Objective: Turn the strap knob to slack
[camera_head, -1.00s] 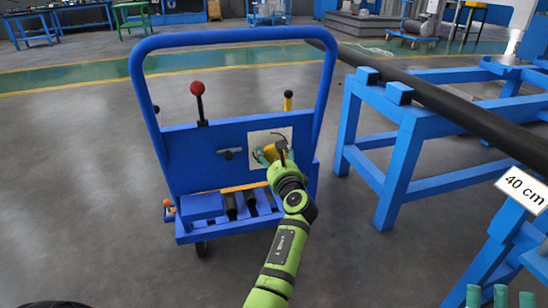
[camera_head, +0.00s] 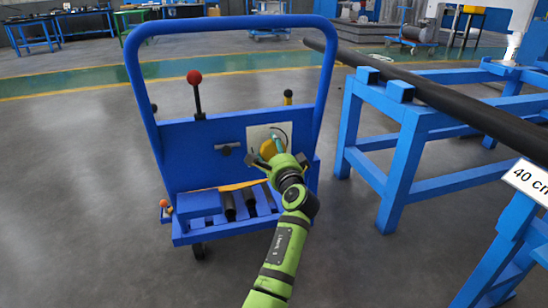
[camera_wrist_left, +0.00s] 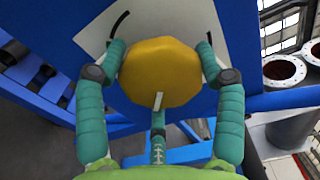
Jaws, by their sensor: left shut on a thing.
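The strap knob is a yellow, many-sided disc with a pale pointer mark on its near edge, seen in the left wrist view (camera_wrist_left: 160,72) and, partly hidden, in the head view (camera_head: 267,149). It sits on a white plate (camera_head: 284,131) with a black arc, fixed to the blue cart's upright panel (camera_head: 185,148). My left gripper (camera_head: 272,153) is shut on the knob, with one green finger on each side of it in the left wrist view (camera_wrist_left: 160,50). The lettering on the plate, if any, cannot be read. My right gripper is not in view.
The blue cart has a hoop handle (camera_head: 136,85), a red-ball lever (camera_head: 195,90), a yellow-topped lever (camera_head: 288,97) and black rollers (camera_head: 247,200). A blue stand (camera_head: 398,165) bearing a long black pipe (camera_head: 440,101) stands at right. Floor at left is clear.

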